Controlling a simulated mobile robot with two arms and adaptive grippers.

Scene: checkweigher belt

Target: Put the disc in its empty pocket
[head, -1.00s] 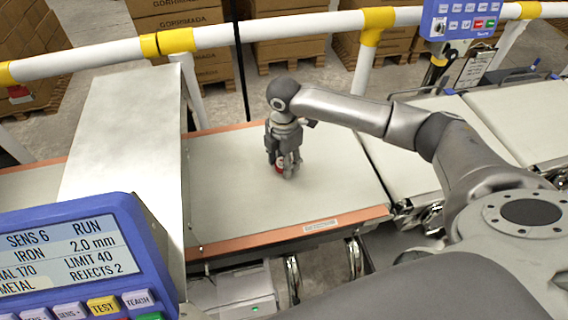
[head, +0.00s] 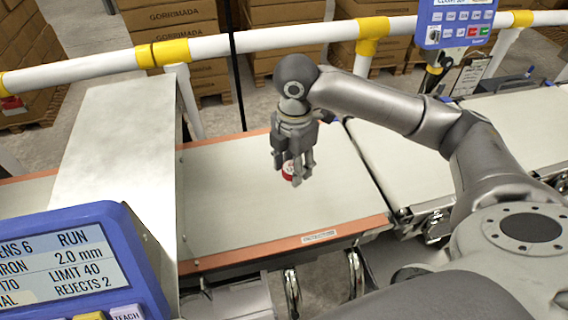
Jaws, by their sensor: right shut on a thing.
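My right gripper (head: 291,177) is above the pale belt (head: 240,214) with its fingers pointing down. It is shut on a small red and white disc (head: 287,171), partly hidden by the fingers. The disc appears to be held a little above the belt; the exact gap is hard to tell. No pocket or holder for the disc can be made out in this view. My left gripper is not in view.
A metal tunnel housing (head: 117,150) stands left of the belt. A blue display unit (head: 85,262) fills the lower left. A white and yellow rail (head: 240,42) runs behind. More belt sections (head: 395,155) lie to the right. The belt around the gripper is clear.

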